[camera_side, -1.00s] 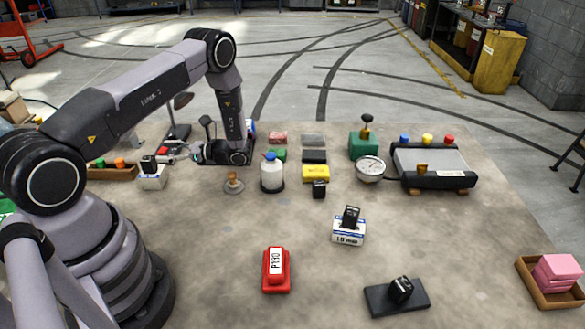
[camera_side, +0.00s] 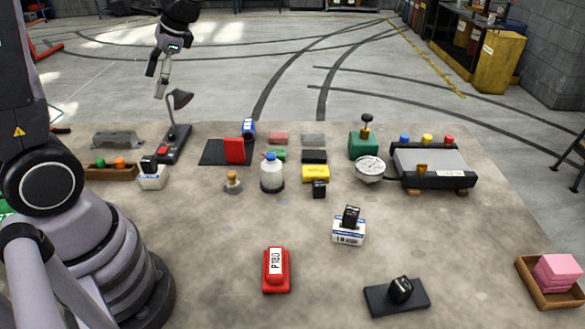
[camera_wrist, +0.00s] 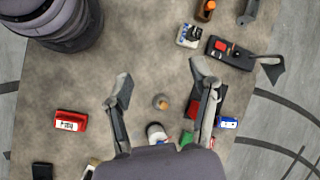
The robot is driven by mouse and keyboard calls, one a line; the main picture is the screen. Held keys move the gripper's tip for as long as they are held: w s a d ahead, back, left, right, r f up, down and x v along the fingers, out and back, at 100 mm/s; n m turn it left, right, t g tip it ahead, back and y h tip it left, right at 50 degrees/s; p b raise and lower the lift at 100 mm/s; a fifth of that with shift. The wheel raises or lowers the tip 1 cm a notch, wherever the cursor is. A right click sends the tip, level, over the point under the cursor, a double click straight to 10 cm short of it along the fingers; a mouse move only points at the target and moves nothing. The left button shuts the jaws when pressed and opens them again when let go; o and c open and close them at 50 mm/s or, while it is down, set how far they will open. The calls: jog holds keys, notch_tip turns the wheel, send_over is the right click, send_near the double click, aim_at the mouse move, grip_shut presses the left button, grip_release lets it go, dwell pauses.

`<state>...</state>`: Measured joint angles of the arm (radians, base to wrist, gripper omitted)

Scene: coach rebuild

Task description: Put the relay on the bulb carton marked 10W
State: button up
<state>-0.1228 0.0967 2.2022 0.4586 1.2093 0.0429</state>
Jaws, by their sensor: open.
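Small black relay-like blocks stand in several places. One black block (camera_side: 351,216) rests on a white and blue carton (camera_side: 348,236) right of centre; its print is too small to read surely. Another black block (camera_side: 149,164) rests on a similar white carton (camera_side: 153,181) at the left, also in the wrist view (camera_wrist: 187,40). A fourth (camera_side: 319,190) stands before the yellow box. My gripper (camera_side: 160,78) is open and empty, high above the table's back left; its spread fingers show in the wrist view (camera_wrist: 161,75).
A red block (camera_side: 234,150) stands on a black mat (camera_side: 213,155). A bottle (camera_side: 272,175), wooden-topped stamp (camera_side: 233,181), gauge (camera_side: 370,169) and red box (camera_side: 277,270) stand around. The front left centre is clear.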

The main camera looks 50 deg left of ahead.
jog(key=s+d+r+n+t+h, duration=0.1)
jog(key=s+d+r+t+h, duration=0.1)
jog(key=d+t, duration=0.3)
jog(key=s+d+r+n+t+h, duration=0.1)
jog(key=s+d+r+t+h, duration=0.1)
jog(key=s+d+r+t, duration=0.2)
jog(key=shift+s+d+r+t+h, duration=0.3)
jog(key=shift+s+d+r+t, duration=0.15)
jog(key=shift+s+d, duration=0.45)
